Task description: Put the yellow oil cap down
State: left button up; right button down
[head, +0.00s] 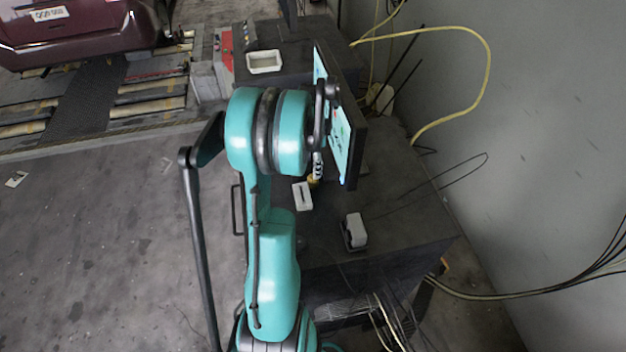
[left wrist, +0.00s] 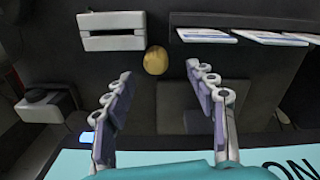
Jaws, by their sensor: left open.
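The yellow oil cap (left wrist: 156,60) lies on the dark bench top in the left wrist view, just past my fingertips and roughly centred between them. In the head view a small yellow bit of the cap (head: 313,181) shows below my gripper; the rest is hidden. My left gripper (left wrist: 158,76) is open, its two fingers wide apart with nothing between them. In the head view the left gripper (head: 318,166) is mostly hidden behind my arm and the monitor. My right gripper is in neither view.
A white slotted box (left wrist: 112,30) stands left of the cap; it also shows in the head view (head: 302,196). A monitor (head: 352,130) stands close to my left arm. A grey-white device (head: 355,232) sits nearer on the bench (head: 400,245). A white tray (head: 264,62) is at the back.

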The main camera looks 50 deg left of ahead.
aim_at(313, 181)
pick_arm(q)
jog(key=f, duration=0.4)
jog(key=f+p, duration=0.1)
jog(key=f, duration=0.1)
jog(key=shift+d+f, duration=0.2)
jog(key=shift+d, duration=0.1)
jog(key=c, duration=1.3)
